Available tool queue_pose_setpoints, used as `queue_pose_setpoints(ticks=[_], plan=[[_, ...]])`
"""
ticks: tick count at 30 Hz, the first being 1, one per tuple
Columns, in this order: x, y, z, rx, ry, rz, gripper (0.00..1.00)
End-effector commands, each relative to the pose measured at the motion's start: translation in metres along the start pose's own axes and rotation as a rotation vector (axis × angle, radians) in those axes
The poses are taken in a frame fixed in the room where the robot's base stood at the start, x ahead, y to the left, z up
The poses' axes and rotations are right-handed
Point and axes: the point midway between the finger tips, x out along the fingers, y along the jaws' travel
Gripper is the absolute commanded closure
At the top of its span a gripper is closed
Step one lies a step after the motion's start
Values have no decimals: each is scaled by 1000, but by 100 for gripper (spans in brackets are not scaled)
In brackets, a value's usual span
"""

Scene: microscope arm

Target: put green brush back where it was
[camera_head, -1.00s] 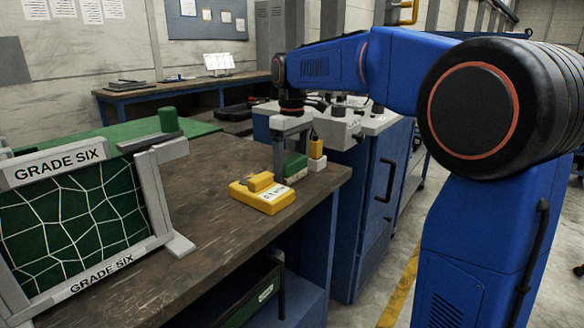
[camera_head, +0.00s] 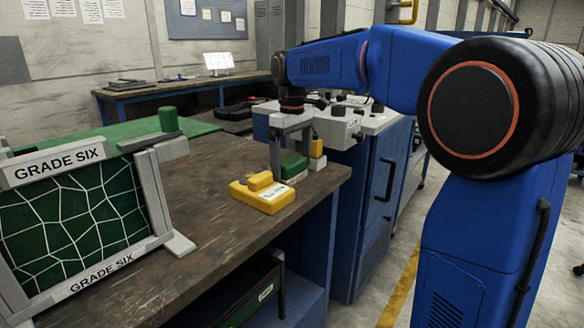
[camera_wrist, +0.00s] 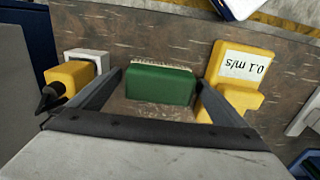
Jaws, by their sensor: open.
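The green brush (camera_head: 294,166), with pale bristles along one side, rests on the brown worktop near its far right end. In the wrist view the green brush (camera_wrist: 160,86) lies between my two spread fingers, with a gap on either side. My gripper (camera_head: 288,168) points down over it and is open; its fingertips also show in the wrist view (camera_wrist: 160,76).
A yellow-and-white piece (camera_head: 317,154) stands just behind the brush, close to a finger. A grey frame (camera_head: 160,200) marked GRADE SIX stands at the left. A grey-topped blue cabinet (camera_head: 368,180) adjoins behind. The worktop's middle is clear.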

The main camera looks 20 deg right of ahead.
Motion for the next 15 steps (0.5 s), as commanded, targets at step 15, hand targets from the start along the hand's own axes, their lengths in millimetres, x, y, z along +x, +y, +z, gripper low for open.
queue_pose_setpoints(ticks=[15], plan=[[-91, 0, 0, 0, 1, 1, 3]])
